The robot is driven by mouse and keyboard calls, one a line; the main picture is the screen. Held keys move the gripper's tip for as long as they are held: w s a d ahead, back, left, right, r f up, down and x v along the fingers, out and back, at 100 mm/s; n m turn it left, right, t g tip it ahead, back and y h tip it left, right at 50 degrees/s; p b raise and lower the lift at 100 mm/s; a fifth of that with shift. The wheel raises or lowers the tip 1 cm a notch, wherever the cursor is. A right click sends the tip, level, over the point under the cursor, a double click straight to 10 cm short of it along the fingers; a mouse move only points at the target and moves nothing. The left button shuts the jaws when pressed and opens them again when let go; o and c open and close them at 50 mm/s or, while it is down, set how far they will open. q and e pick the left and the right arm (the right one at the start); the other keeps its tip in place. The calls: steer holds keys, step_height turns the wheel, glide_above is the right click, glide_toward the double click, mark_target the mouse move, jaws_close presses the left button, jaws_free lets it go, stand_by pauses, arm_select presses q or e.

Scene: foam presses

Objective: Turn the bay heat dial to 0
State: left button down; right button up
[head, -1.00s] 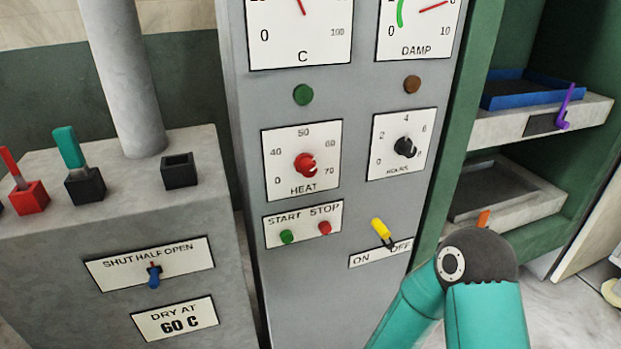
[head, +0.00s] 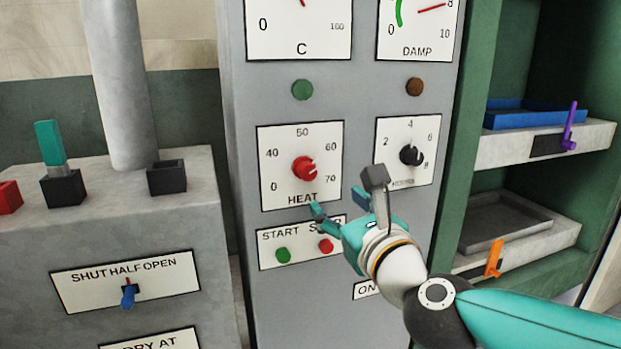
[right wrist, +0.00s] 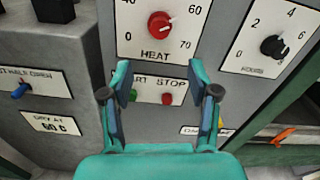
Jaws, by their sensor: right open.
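The bay heat dial is a red knob (head: 305,168) on a white plate marked 0, 40, 50, 60, 70 and HEAT, on the grey panel. Its light mark points to the right, roughly between 60 and 70. The knob also shows at the top of the right wrist view (right wrist: 159,25). My right gripper (head: 343,195) is open and empty, below and to the right of the knob and apart from it. In the right wrist view, its fingers (right wrist: 160,80) frame the START and STOP plate, below the dial. My left gripper is not in view.
The black HOURS dial (head: 410,155) is close to the right of my gripper. The green START button (head: 283,255) and red STOP button (head: 326,246) lie just below the heat dial. Trays stand on shelves at right.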

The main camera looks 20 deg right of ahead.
mark_target(310, 175)
steer(key=w, duration=0.5)
steer(key=w+p, duration=0.1)
steer(key=w, duration=0.9)
steer(key=shift+a+f, duration=0.1)
steer(key=shift+a, duration=0.15)
steer(key=c, duration=1.1)
steer(key=shift+d, duration=0.1)
steer(key=shift+c, duration=0.2)
jaws_close()
